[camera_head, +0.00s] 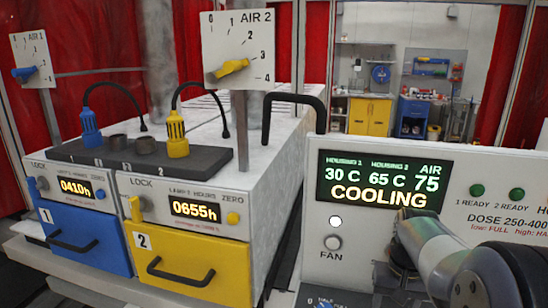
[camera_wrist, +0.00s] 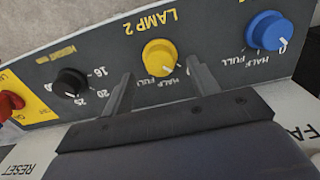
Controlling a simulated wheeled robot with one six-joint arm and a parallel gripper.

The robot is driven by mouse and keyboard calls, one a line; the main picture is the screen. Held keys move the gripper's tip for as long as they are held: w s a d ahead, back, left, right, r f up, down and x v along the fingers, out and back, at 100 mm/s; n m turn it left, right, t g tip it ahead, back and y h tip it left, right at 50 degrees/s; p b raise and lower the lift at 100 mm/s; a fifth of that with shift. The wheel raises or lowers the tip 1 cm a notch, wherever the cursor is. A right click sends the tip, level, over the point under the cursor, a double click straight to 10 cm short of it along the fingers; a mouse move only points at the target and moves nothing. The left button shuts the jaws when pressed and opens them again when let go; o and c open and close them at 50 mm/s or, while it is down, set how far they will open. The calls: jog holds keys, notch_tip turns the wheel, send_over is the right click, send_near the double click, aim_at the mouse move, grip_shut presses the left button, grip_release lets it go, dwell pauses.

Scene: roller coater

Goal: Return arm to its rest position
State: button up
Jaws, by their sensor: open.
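My gripper (camera_wrist: 160,70) shows in the wrist view with its two fingers spread apart and nothing held between them. Its fingertips point at a grey control panel and lie in the picture on either side of the yellow LAMP 2 knob (camera_wrist: 159,58). I cannot tell how far the tips are from the panel. In the head view my arm (camera_head: 437,256) stands at the lower right, in front of the COOLING console, and the gripper itself cannot be made out there.
The panel also bears a blue knob (camera_wrist: 269,32), a black knob (camera_wrist: 71,83) and a red knob (camera_wrist: 10,102). The COOLING display (camera_head: 383,184) is on the white console. Blue drawer (camera_head: 90,235) and yellow drawer (camera_head: 200,262) housings stand left, under AIR dials. Red curtains hang behind.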

notch_tip(320, 180, down, 3)
jog(key=shift+m, duration=0.3)
jog(key=shift+r, duration=0.15)
